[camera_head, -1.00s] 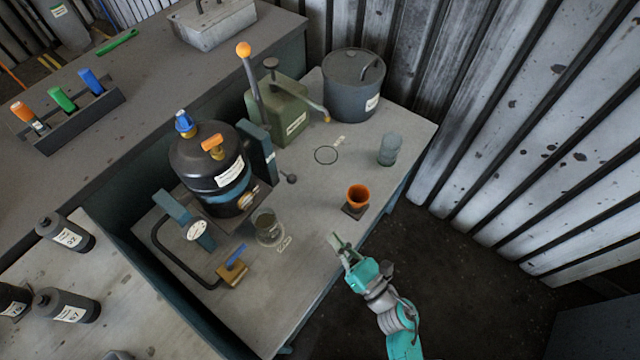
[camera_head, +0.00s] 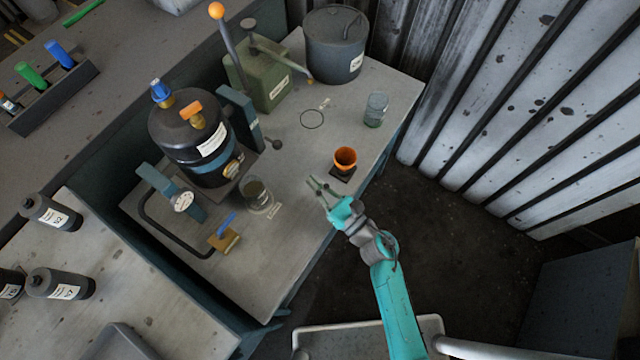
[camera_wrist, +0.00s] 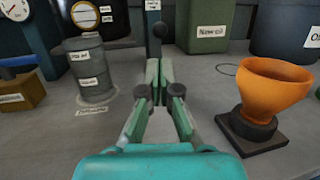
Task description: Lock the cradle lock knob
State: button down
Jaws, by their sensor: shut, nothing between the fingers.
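The cradle lock knob appears to be the dark ball-ended knob (camera_head: 277,144) on the right side of the cradle. In the wrist view the dark knob (camera_wrist: 159,30) stands straight beyond my fingertips. The cradle's blue-grey upright (camera_head: 238,118) is beside the black blower housing (camera_head: 172,135), which has a blue band. My gripper (camera_head: 317,183) is over the bench near its front edge, to the right of and nearer than the knob, apart from it. In the wrist view my gripper (camera_wrist: 160,66) is shut and empty. The knob's lock marking is not readable.
An orange funnel cup (camera_head: 345,158) stands close right of my gripper. Bench around the drawn circle (camera_head: 312,119) is clear.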

send_near(272, 142)
jog(key=x, duration=0.4)
jog(key=shift+w+f, duration=0.1)
jog(key=shift+w, duration=0.3)
jog(key=shift+w+a, duration=0.9)
jog(key=shift+a, duration=0.3)
